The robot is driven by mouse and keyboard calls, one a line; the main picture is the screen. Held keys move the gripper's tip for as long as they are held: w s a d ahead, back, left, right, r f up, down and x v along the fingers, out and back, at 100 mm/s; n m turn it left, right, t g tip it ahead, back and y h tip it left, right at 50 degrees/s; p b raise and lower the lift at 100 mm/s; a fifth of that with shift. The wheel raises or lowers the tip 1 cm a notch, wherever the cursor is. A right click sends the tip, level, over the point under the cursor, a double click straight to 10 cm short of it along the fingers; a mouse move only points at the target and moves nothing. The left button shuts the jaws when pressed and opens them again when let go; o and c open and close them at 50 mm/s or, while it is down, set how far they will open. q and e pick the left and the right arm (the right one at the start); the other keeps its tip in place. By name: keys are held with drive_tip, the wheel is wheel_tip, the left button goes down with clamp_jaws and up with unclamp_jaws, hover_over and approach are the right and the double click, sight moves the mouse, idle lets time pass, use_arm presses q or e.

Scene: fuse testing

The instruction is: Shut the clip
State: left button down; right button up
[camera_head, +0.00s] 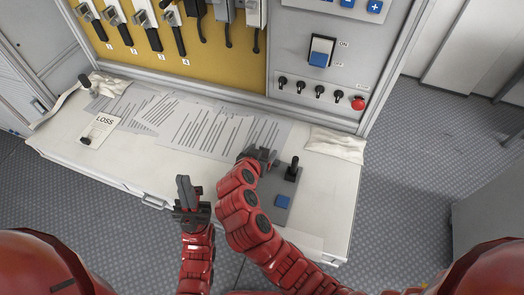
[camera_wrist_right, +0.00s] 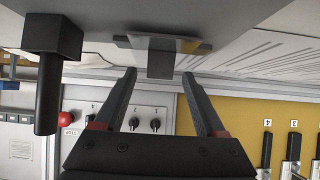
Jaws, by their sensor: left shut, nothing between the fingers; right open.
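A grey test plate (camera_head: 284,184) lies on the white bench, with an upright black lever (camera_head: 292,169) and a blue square (camera_head: 282,202) on it. In the right wrist view the black lever (camera_wrist_right: 52,85) stands out at the left. A small grey metal piece (camera_wrist_right: 165,55), possibly the clip, shows just beyond my right fingertips, between them in the picture; I cannot tell if they touch it. My right gripper (camera_wrist_right: 159,75) is open; in the head view (camera_head: 262,156) it is at the plate's far left. My left gripper (camera_head: 183,190) is shut and empty, raised over the bench's front edge.
Printed papers (camera_head: 205,128) cover the back of the bench. A LOSS card (camera_head: 99,129) lies at the left, a cloth (camera_head: 336,143) at the right. Behind are a yellow board (camera_head: 230,70) with fuse holders and a grey panel with a red button (camera_head: 358,103).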

drive_tip(key=b+v, duration=0.1)
drive_tip(key=v, duration=0.6)
drive_tip(key=shift+s+a, duration=0.1)
drive_tip(key=shift+a, duration=0.1)
drive_tip(key=p+v, duration=0.1)
drive_tip(key=v, duration=0.9)
drive_tip(key=shift+p, duration=0.35)
drive_tip(key=shift+s+d, duration=0.1)
